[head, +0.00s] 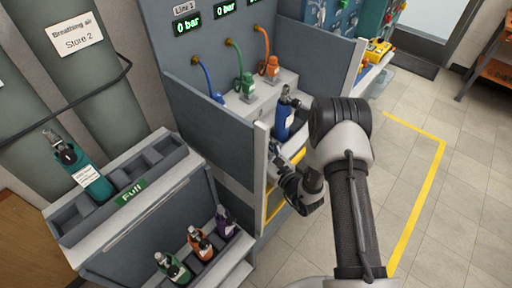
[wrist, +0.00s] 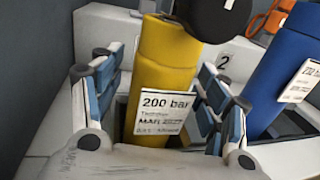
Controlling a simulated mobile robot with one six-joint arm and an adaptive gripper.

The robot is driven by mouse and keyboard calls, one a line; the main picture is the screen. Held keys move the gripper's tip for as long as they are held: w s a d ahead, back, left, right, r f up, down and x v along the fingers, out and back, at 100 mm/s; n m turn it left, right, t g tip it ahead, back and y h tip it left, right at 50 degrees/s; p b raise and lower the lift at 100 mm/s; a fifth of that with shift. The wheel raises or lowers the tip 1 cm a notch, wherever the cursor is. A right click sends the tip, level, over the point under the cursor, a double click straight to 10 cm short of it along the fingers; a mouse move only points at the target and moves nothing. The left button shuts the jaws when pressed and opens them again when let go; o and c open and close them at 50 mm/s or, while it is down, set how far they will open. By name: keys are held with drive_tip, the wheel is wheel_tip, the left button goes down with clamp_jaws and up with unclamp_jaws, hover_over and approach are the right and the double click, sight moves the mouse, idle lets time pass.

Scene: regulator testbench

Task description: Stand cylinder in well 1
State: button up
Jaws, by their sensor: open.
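A yellow cylinder (wrist: 152,95) with a white "200 bar" label and a black top stands close in front of my wrist camera, tilted slightly in the picture. Its lower end is in or at a dark recess in the grey bench block (wrist: 55,135); how deep it sits is hidden. My gripper (wrist: 163,68) is open, with one finger on each side of the yellow cylinder; contact cannot be told. A "2" tag (wrist: 223,58) shows right of the cylinder. No "1" well tag is readable. In the head view my gripper (head: 278,152) is at the bench, partly behind its side panel.
A blue cylinder (head: 284,122) stands on the bench, close to the right finger in the wrist view (wrist: 292,75). Coloured hoses hang behind. A "Full" rack (head: 128,192) holds a teal cylinder (head: 88,178); green, orange and purple cylinders stand lower. The floor at right is clear.

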drive_tip(key=v, duration=1.2)
